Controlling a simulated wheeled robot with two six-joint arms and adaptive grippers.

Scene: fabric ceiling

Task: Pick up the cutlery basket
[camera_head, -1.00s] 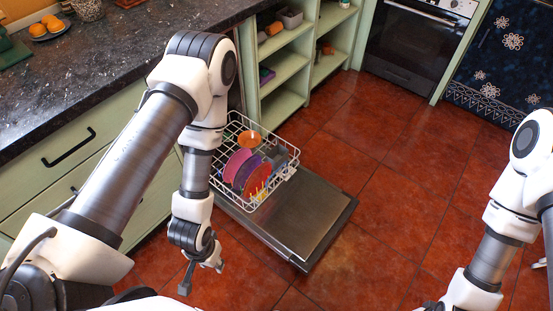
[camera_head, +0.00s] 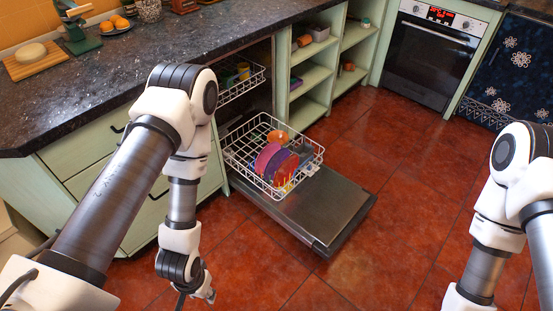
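A grey item that may be the cutlery basket (camera_head: 304,151) sits at the right side of the white wire lower rack (camera_head: 238,161). It is small in the picture, so I cannot be sure what it is. The rack rests on the lowered dishwasher door (camera_head: 318,206). My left gripper (camera_head: 197,296) points down at the bottom edge of the picture, in front and left of the door. Its fingers are spread apart and empty, with one partly cut off. My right arm comes in at the right, but its gripper is out of the frame.
Pink, purple and orange plates (camera_head: 268,158) and an orange bowl (camera_head: 278,137) are in the rack. An upper rack (camera_head: 241,84) shows under the dark counter (camera_head: 110,75). Open green shelves (camera_head: 312,78) stand right of the dishwasher. The red tiled floor (camera_head: 400,170) is clear.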

